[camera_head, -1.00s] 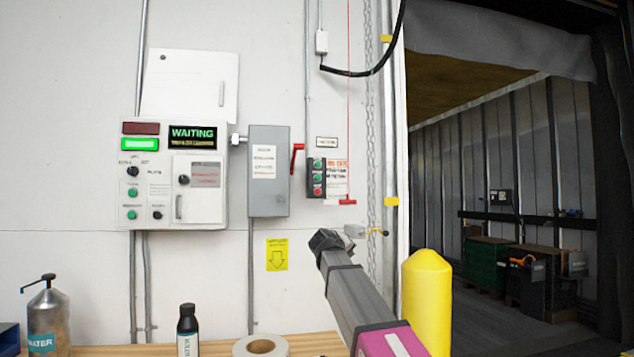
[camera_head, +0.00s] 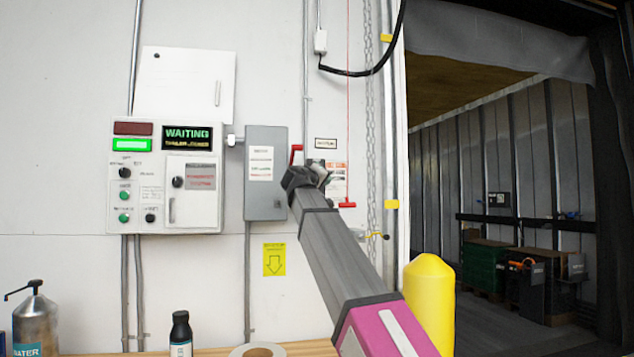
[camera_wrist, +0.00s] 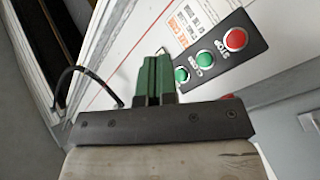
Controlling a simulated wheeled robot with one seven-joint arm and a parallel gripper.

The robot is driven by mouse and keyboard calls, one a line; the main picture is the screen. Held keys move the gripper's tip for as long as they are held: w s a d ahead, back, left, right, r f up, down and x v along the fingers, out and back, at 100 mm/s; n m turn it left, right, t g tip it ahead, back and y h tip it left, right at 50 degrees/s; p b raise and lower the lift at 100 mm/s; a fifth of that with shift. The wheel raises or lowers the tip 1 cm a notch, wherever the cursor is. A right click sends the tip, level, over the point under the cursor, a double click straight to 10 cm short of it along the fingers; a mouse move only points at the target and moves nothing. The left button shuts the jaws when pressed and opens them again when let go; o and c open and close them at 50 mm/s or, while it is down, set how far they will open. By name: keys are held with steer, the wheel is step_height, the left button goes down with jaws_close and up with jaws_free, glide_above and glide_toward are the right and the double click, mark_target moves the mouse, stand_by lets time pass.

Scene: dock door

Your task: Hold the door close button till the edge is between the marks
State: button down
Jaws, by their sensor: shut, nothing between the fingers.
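The door button box shows in the wrist view as a black plate (camera_wrist: 222,52) with a red STOP button (camera_wrist: 236,39) and two green buttons, a middle one (camera_wrist: 205,57) and an end one (camera_wrist: 182,75). The small labels are hard to read. My gripper (camera_wrist: 153,60) has its green fingers together, with empty tips beside the end green button; I cannot tell whether they touch anything. In the head view my gripper (camera_head: 322,170) covers most of the box. Yellow bands (camera_head: 391,204) mark the door frame. The doorway is open; I cannot make out the door's edge.
A control panel reading WAITING (camera_head: 188,138) and a grey switch box (camera_head: 266,172) are on the wall at left. A red pull handle (camera_head: 347,204) hangs beside my gripper. A yellow bollard (camera_head: 428,300) stands at right. Bottles and tape sit on the bench below.

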steer(key=shift+w, duration=0.1)
steer(key=w+a, duration=0.2)
steer(key=w, duration=0.6)
steer(key=shift+w+a, duration=0.2)
steer(key=shift+w+a, duration=0.1)
steer(key=shift+w, duration=0.05)
stand_by(1.9)
steer(key=shift+w, duration=0.25)
